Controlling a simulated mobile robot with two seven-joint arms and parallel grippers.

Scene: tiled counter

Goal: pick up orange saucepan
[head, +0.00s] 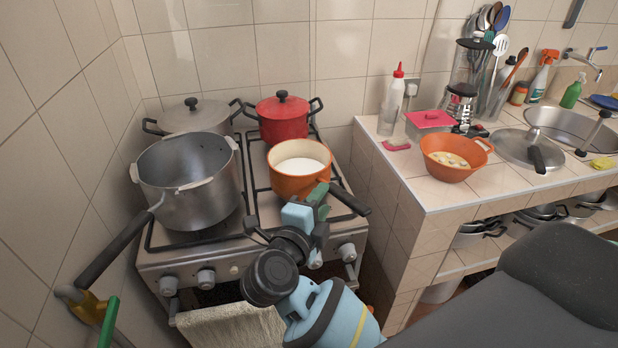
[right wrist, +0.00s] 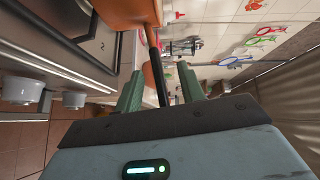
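The orange saucepan (head: 290,186) stands on the front right of the stove, with white contents inside. Its dark handle (head: 350,200) points to the front right. In the right wrist view the orange pan side (right wrist: 130,12) is at the top, and the black handle (right wrist: 154,65) runs down between the two green fingers. My right gripper (head: 318,198) is at the handle, close to the pan. Its fingers (right wrist: 160,84) are apart, with gaps showing beside the handle.
A large grey pot (head: 190,190) with a long handle stands left of the saucepan. A red lidded pot (head: 284,120) and a grey lidded pot (head: 194,116) are behind. The tiled counter (head: 425,197) at right holds an orange colander (head: 452,170). A yellow pipe (head: 88,305) is at lower left.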

